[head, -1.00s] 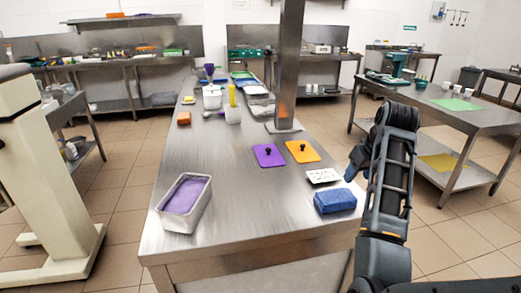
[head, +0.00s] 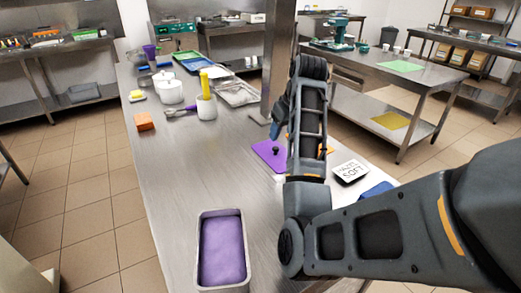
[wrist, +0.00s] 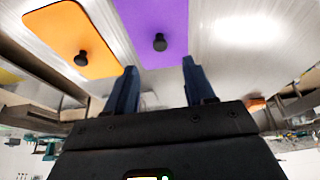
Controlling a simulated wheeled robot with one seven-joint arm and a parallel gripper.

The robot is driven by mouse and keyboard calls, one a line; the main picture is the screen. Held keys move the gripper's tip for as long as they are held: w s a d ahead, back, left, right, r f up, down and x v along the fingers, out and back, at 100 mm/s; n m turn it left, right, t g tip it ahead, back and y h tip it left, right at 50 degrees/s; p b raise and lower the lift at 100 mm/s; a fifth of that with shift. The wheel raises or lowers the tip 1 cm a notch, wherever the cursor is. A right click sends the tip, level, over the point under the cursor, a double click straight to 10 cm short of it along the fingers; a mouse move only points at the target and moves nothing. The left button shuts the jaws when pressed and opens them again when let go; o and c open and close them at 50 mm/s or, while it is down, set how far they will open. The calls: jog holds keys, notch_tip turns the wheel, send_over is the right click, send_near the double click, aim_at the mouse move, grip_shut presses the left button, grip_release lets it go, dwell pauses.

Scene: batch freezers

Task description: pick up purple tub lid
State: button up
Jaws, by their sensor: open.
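The purple tub lid (head: 267,155) lies flat on the steel table, a thin rectangle with a black knob; my arm hides its right part in the head view. In the wrist view the purple lid (wrist: 153,22) lies beyond my fingertips, its black knob roughly in line with the gap between them. My gripper (wrist: 157,75) is open and empty, with two blue fingers apart. In the head view my gripper (head: 280,122) is above the table close to the lid, partly hidden by my arm.
An orange lid (wrist: 72,38) with a black knob lies beside the purple one. A metal tub of purple contents (head: 222,250) stands at the table's front. A label card (head: 351,171) and a blue cloth (head: 376,190) lie to the right. A steel post (head: 277,60) rises behind.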

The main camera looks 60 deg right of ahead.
aim_at(276, 148)
jog(key=shift+p+x, duration=0.55)
jog(key=shift+x, duration=3.35)
grip_shut()
